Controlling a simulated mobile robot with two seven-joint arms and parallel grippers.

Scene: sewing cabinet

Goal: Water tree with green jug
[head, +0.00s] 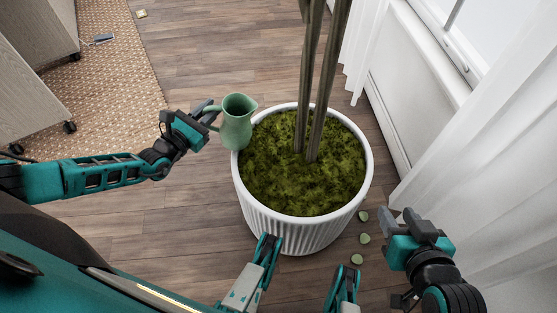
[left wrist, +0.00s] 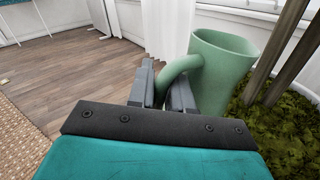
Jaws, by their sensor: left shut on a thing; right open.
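The green jug (head: 237,122) is at the left rim of the white ribbed pot, nearly upright with its spout to the right. My left gripper (head: 211,114) is shut on the jug's handle. In the left wrist view the jug (left wrist: 222,72) stands close beside the moss, with its handle between the fingers (left wrist: 165,88). The tree (head: 312,95) has thin stems rising from the moss in the pot (head: 290,234); its top is out of view. My right gripper (head: 412,222) is open and empty, right of the pot.
Several small green discs (head: 364,238) lie on the wooden floor right of the pot. A white curtain (head: 465,165) and wall are close on the right. A woven rug (head: 105,85) and wheeled cabinets (head: 38,30) are at the left. The floor behind the jug is clear.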

